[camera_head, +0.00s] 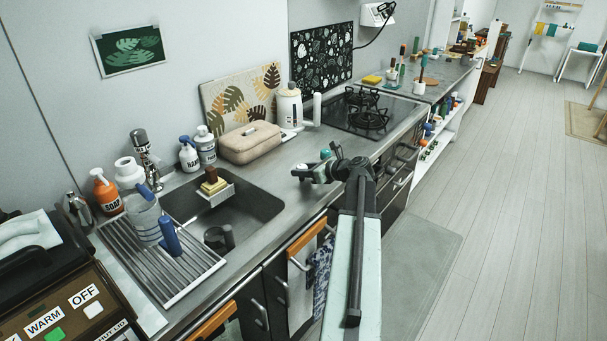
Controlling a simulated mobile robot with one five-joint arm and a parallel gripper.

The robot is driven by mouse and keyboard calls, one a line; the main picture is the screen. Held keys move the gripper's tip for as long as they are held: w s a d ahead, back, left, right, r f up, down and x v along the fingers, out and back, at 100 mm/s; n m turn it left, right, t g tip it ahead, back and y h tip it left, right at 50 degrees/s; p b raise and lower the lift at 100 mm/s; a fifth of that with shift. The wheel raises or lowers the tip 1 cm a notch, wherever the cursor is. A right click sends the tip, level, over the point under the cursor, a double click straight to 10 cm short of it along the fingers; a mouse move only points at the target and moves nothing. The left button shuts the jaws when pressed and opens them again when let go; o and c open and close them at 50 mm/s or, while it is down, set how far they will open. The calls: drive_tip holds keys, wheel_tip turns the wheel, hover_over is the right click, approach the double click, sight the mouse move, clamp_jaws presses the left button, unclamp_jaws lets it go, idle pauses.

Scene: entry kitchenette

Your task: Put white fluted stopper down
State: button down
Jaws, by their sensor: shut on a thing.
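The sink (262,207) lies left of my gripper, with a ribbed drainer (170,272) beside it. A beige case (250,143), a white kettle (289,106) and a black hob (365,112) stand behind. Bare counter lies between the sink and my gripper.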

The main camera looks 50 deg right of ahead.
drive_tip(key=shift+f, duration=0.2)
drive_tip(key=c, duration=0.9)
unclamp_jaws()
drive_tip(key=shift+r, duration=0.2)
drive_tip(key=shift+s+r, duration=0.25)
drive_tip(key=p+v, duration=0.4)
drive_tip(key=v, duration=0.6)
drive_tip(key=shift+s+r, duration=0.1)
drive_tip(key=shift+s, duration=0.2)
drive_tip(key=shift+s+d+p, duration=0.15)
drive_tip(key=shift+s+p, duration=0.15)
drive_tip(key=shift+s, duration=0.1)
